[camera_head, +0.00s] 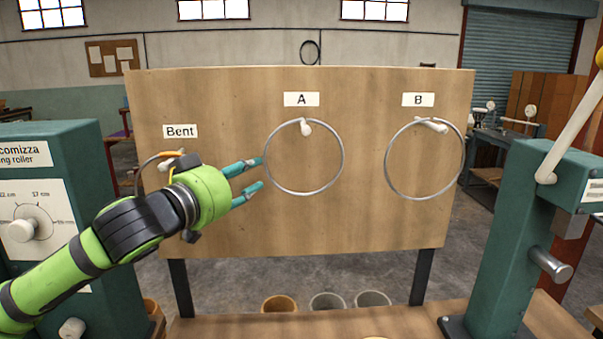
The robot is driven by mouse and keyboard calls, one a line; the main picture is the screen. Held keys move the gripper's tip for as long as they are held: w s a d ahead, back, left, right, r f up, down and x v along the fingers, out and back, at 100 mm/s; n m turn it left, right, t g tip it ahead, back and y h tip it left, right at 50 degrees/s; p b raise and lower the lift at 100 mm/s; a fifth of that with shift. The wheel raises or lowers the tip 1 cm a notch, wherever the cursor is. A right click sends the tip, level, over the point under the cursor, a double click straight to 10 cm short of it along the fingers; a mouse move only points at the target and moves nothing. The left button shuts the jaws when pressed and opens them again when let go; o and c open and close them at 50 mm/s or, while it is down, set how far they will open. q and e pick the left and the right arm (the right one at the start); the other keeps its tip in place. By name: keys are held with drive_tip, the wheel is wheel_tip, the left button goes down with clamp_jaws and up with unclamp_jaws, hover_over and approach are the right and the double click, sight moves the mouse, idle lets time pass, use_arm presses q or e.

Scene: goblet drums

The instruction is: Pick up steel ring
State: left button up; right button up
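A thin steel ring (342,153) hangs on the white peg under label A, near the middle of the wooden board (220,100). A second steel ring (387,170) hangs on the peg under label B at the right. A ring (141,168) also shows in part under the label Bent, mostly hidden behind my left arm. My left gripper (258,174) is open, with its two teal fingertips apart at the left edge of ring A. I cannot tell whether they touch it or whether the rim lies between them. My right gripper is not in view.
A teal ring roller (95,170) with a dial stands at the left. A teal machine (515,235) with a lever stands at the right. Several cups (327,301) stand below the board. Bare board lies between the two rings.

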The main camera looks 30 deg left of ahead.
sight(266, 160)
use_arm(q)
drive_tip(key=w+p, duration=0.2)
drive_tip(key=w+r+p, duration=0.1)
drive_tip(key=w+p, duration=0.3)
drive_tip(key=shift+r+p, duration=0.25)
drive_tip(key=shift+p, duration=0.05)
drive_tip(key=shift+w+d+f, duration=0.1)
drive_tip(key=shift+w+f, duration=0.1)
drive_tip(key=shift+w, duration=0.15)
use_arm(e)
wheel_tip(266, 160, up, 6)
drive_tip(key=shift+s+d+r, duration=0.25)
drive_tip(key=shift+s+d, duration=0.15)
use_arm(q)
clamp_jaws()
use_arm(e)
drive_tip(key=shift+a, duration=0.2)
